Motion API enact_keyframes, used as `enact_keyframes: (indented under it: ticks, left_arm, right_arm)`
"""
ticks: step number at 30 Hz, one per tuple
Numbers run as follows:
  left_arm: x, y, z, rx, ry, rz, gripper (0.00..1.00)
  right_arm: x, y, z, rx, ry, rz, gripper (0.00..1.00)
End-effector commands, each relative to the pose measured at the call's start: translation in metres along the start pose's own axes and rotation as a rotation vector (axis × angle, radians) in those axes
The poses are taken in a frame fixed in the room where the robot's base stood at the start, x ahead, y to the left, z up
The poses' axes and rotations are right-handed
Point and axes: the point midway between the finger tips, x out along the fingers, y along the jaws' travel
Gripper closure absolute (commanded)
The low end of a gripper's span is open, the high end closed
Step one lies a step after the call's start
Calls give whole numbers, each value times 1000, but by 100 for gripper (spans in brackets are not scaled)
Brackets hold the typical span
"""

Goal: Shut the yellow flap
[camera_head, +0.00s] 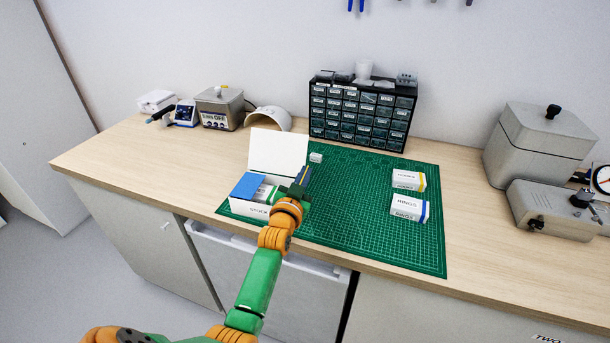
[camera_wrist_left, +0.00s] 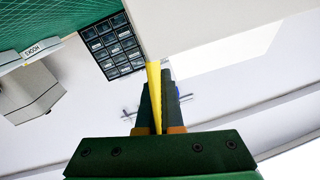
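A white open box (camera_head: 244,208) stands on the green mat's left part, with a large white lid panel (camera_head: 278,152) upright at its back. A blue flap (camera_head: 248,186) lies at its left side. My left gripper (camera_head: 301,180) is at the box's right side. In the left wrist view, the yellow flap (camera_wrist_left: 154,85) shows as a narrow strip, nearly edge-on, between the dark fingers of my left gripper (camera_wrist_left: 158,92). The fingers look closed on it. In the head view my gripper mostly hides this flap. My right gripper is in neither view.
Two small white boxes, one with a yellow edge (camera_head: 408,181) and one with a blue edge (camera_head: 409,208), stand on the green mat (camera_head: 350,210). A small grey block (camera_head: 316,157) is near the lid. A drawer cabinet (camera_head: 360,115) stands behind. The mat's middle is clear.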

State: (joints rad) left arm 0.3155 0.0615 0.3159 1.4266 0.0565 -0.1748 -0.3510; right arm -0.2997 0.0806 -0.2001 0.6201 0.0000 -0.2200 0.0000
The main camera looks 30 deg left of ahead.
Motion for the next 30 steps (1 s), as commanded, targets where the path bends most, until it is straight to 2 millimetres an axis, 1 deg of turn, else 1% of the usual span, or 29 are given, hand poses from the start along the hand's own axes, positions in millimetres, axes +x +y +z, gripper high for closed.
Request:
enact_keyframes:
  ticks: [5,12,21,30]
  left_arm:
    - [0,-5,0,-93,-3,1,100]
    - [0,-16,2,-295,-3,0,100]
    - [0,-28,8,-539,-2,0,100]
    - [0,-35,14,-705,-2,0,100]
  right_arm:
    - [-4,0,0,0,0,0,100]
    - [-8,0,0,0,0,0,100]
    - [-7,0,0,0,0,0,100]
    - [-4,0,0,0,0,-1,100]
